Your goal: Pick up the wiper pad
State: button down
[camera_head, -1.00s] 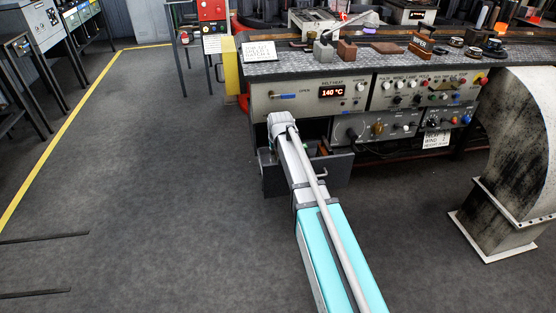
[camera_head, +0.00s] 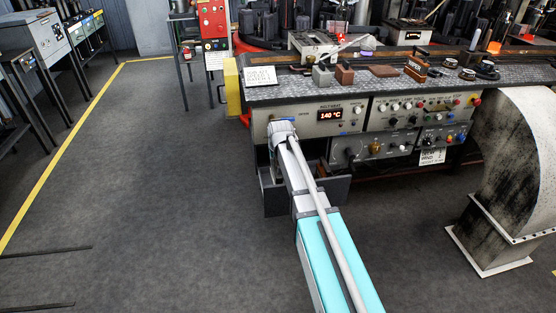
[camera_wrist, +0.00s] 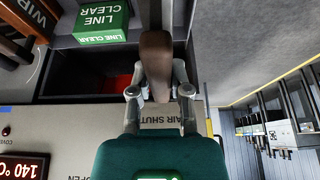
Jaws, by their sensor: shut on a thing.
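A brown block with a white label (camera_head: 416,67), its lettering looking like WIPER, sits on the bench top; I cannot tell for sure that it is the wiper pad. A flat brown piece (camera_head: 383,70) lies to its left. In the wrist view my gripper (camera_wrist: 160,92) is shut on a brown handle-like piece (camera_wrist: 156,58) that runs up between its fingers in front of the panel lettered AIR SHUT. I cannot tell whether that piece is loose or fixed. In the head view my arm hides the gripper at the panel's left end.
The bench front carries a 140 °C display (camera_head: 331,115) and several knobs. A green LINE CLEAR box (camera_wrist: 101,20) is close by in the wrist view. A grey block (camera_head: 321,76) and brown block (camera_head: 344,75) stand on the bench. A worn duct (camera_head: 505,175) stands right; floor on the left is open.

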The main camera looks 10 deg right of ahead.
jog(key=shift+r+p, duration=1.4)
jog(key=shift+r, duration=0.5)
notch_tip(320, 180, up, 36)
jog(key=p, duration=3.6)
jog(key=shift+f, duration=0.2)
